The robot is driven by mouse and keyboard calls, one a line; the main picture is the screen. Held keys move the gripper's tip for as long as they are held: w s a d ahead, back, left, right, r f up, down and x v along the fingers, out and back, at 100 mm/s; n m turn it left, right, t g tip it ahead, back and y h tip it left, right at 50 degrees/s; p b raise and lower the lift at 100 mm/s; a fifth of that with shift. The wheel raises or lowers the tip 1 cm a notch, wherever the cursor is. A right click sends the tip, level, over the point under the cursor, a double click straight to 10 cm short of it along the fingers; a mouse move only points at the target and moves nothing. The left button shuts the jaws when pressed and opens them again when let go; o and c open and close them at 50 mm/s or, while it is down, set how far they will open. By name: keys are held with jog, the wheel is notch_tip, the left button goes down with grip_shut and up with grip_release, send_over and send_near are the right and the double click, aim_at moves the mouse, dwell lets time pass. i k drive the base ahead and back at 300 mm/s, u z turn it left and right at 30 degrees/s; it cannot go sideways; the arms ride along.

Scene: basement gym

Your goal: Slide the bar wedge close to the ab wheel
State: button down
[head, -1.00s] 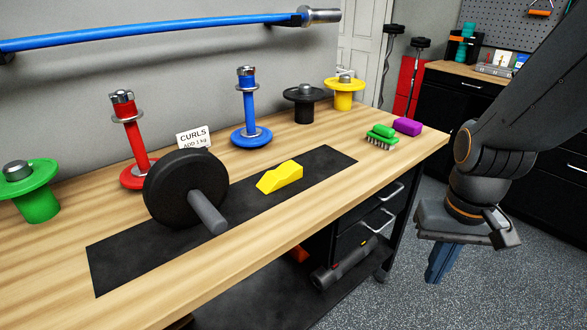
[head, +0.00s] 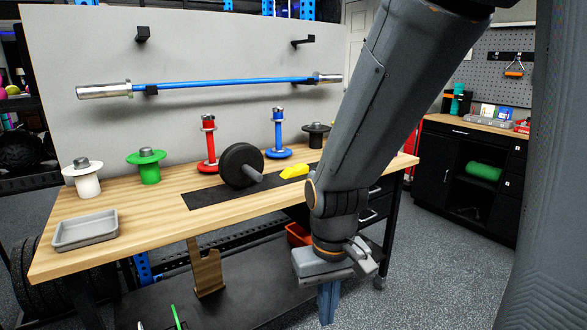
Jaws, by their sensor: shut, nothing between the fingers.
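The yellow bar wedge (head: 293,171) lies on the black mat (head: 203,199) on the wooden bench. The ab wheel (head: 239,166), a black wheel with a grey handle, stands on the same mat just left of the wedge. The handle's end points toward the wedge, with a small gap that I cannot judge exactly. My gripper (head: 328,304) hangs in front of the bench, below its top and right of both things. Its blue fingers are shut and empty, pointing down. My arm hides the bench's right part.
Red (head: 208,146) and blue (head: 278,138) weight posts stand behind the wheel. A black weight (head: 316,134), a green weight (head: 150,165) and a white weight (head: 85,177) stand along the back. A grey tray (head: 85,229) sits at the left. The bench front (head: 150,225) is clear.

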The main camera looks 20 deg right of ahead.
aim_at(298, 170)
jog(key=z, duration=0.65)
jog(key=i, duration=0.5)
jog(key=z, duration=0.7)
jog(key=i, duration=1.25)
jog(key=u, duration=0.65)
